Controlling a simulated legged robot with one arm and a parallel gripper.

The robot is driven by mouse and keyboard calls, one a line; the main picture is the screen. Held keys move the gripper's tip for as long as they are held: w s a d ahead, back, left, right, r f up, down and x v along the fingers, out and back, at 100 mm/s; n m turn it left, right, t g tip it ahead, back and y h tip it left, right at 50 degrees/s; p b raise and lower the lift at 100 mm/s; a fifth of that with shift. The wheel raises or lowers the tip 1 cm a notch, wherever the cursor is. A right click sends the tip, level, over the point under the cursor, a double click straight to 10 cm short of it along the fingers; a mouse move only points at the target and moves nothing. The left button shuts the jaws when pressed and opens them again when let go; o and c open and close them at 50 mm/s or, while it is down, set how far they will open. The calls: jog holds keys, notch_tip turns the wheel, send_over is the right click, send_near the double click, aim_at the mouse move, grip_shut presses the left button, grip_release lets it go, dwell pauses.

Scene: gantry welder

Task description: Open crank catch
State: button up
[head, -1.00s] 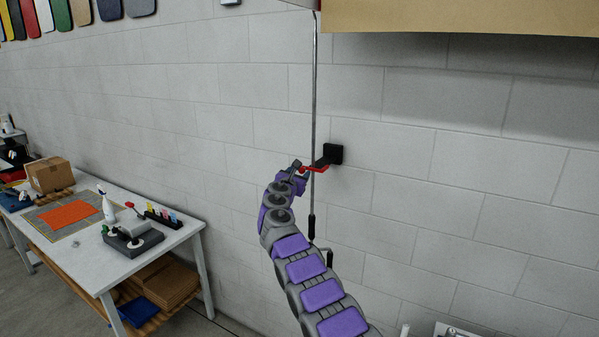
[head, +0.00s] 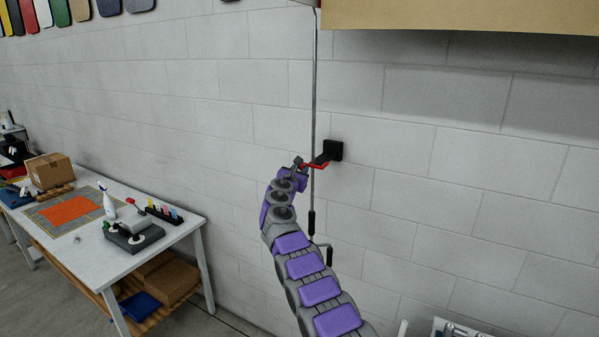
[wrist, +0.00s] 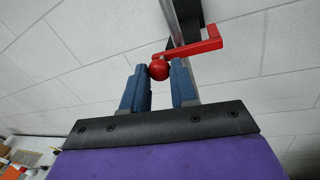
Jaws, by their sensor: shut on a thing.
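The crank catch is a red bent handle (wrist: 195,46) with a red ball knob (wrist: 159,70) at its end, on a black wall block (head: 333,150). In the head view its red arm (head: 318,164) crosses a vertical metal rod (head: 314,105). My gripper (wrist: 160,72) has its two blue fingers on either side of the ball knob, near their tips, and is shut on it. In the head view my gripper (head: 299,165) is at the left end of the red arm, and the knob is mostly hidden there.
The rod hangs from above and ends in a black crank handle (head: 329,257) below the catch. A tan panel (head: 460,17) juts out at the upper right. A white workbench (head: 160,250) with tools stands at the left.

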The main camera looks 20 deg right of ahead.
grip_shut()
jog(key=shift+s+b, duration=0.2)
jog(key=shift+b, duration=0.3)
jog(key=s+d+n+t+y+p, duration=0.2)
jog(key=s+d+n+y, duration=0.6)
jog(key=y, duration=1)
jog(key=s+n+t, duration=0.1)
jog(key=n, duration=0.3)
jog(key=shift+s+r+n+y, duration=0.15)
jog(key=shift+r+n+y, duration=0.1)
jog(key=shift+n+y, duration=0.05)
jog(key=shift+d+p, duration=0.1)
jog(key=shift+p, duration=0.3)
